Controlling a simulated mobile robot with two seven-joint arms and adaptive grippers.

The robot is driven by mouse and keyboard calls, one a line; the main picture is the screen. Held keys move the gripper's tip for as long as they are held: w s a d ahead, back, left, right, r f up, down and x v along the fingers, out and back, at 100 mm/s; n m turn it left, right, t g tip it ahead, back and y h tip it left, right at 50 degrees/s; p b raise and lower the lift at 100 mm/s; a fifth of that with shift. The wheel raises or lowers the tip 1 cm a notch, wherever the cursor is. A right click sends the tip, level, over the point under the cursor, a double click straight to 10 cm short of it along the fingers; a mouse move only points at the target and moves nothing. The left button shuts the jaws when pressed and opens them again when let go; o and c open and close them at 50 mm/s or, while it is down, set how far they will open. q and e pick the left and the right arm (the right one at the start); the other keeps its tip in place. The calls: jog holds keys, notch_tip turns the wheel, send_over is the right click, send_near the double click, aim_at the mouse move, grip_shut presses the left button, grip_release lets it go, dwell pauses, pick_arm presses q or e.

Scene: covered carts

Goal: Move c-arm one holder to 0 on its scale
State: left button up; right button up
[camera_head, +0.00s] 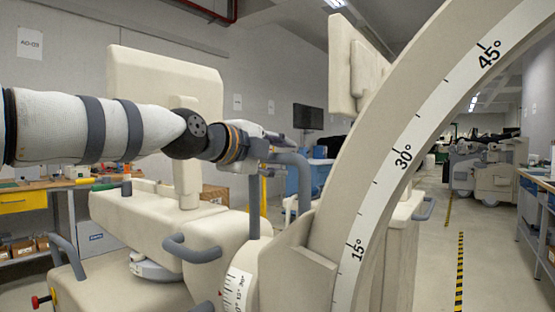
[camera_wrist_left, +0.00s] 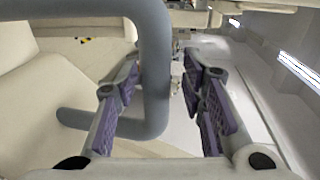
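The c-arm (camera_head: 405,140) is a large cream arc with a white scale strip marked 15°, 30° and 45°, rising to the upper right. Its cream holder (camera_head: 207,255) sits at the lower middle, with a smaller curved scale (camera_head: 237,288) and a small red mark at that scale's left edge; the exact reading is too small to tell. A grey tubular handle (camera_head: 254,200) rises by the holder. My left gripper (camera_head: 272,140) is at the top of this handle. My right gripper is not in view.
Another grey handle (camera_head: 190,247) juts from the cream body, and one stands at the lower left (camera_head: 68,255). A cream panel (camera_head: 165,80) stands behind my left arm. Workbenches line both sides. The aisle floor (camera_head: 478,250) at right is clear.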

pick_arm(q)
jog(key=v, duration=0.7)
jog(key=shift+s+a, duration=0.2)
jog(key=shift+s, duration=0.05)
dwell(0.8)
